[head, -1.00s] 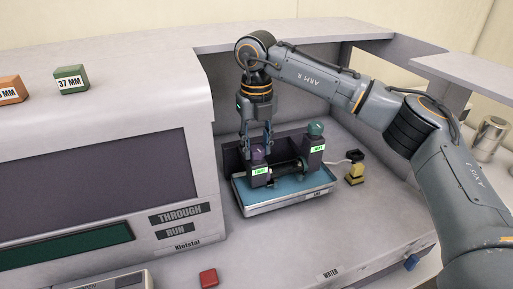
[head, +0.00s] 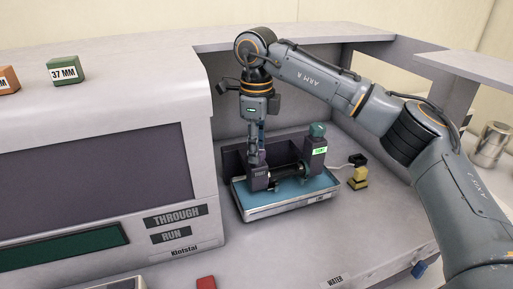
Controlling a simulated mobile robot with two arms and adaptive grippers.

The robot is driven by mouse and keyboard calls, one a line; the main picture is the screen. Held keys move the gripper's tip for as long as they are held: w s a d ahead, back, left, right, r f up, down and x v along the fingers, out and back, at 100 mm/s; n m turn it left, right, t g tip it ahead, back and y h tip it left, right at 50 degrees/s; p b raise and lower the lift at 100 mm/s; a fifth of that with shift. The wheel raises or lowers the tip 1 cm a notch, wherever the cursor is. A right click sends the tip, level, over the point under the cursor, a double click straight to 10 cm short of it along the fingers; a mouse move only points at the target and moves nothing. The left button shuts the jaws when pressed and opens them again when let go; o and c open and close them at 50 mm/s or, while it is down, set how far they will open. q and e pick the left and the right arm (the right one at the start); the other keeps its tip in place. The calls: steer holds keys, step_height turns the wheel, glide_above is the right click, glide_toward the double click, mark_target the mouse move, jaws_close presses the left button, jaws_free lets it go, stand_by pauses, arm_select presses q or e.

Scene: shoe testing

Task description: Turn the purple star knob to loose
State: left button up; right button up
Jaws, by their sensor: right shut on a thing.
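The purple star knob (head: 262,158) sits on top of the left block (head: 260,178) of a fixture in a blue-lined tray (head: 290,207). My right gripper (head: 257,154) points straight down and is shut on the knob, so its fingers hide most of it. The left block's label is dark and too small to read with certainty. The right block (head: 314,158) carries a green knob (head: 318,130) and a lit green label that seems to read TIGHT. My left gripper is not in view.
A dark bar (head: 290,171) joins the two blocks. A small yellow and black item (head: 358,177) stands right of the tray. The machine housing (head: 200,110) rises close on the left. The counter in front of the tray is mostly clear.

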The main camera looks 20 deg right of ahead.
steer(key=n, duration=0.5)
steer(key=shift+n, duration=0.3)
steer(key=n, duration=0.5)
steer(key=shift+r, duration=0.1)
steer(key=n, duration=0.5)
steer(key=shift+n, duration=0.4)
steer(key=n, duration=0.5)
steer(key=shift+p, duration=0.4)
steer(key=shift+n, duration=0.4)
steer(key=o, duration=1.2)
step_height(320, 180, up, 12)
